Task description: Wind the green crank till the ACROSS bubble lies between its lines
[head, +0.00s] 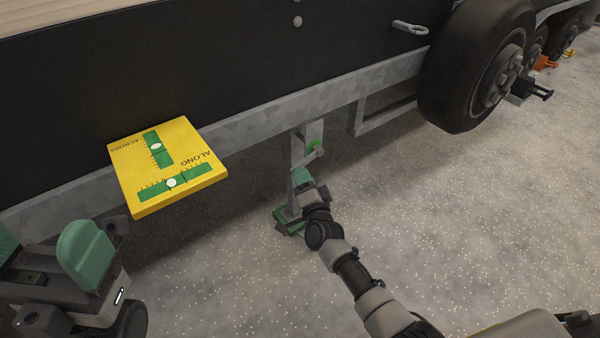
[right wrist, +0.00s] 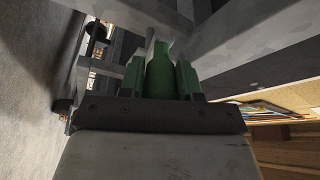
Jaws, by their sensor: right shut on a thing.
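The yellow level board (head: 128,187) on the trailer's side carries two green vials. The pale ACROSS bubble (head: 156,146) is a little toward the upper end of its vial; a dark line shows just below it, but the lines are too small to tell whether it lies between them. The green crank (head: 316,147) is on the grey jack leg. My right gripper (head: 304,182) is low at the leg, shut on the crank's green grip, which shows between the fingers in the right wrist view (right wrist: 160,74).
The ALONG bubble (head: 171,183) sits left of a dark line. The jack's green foot (head: 289,221) is on the speckled floor. A wheel (head: 475,65) and a frame step (head: 385,116) are to the right.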

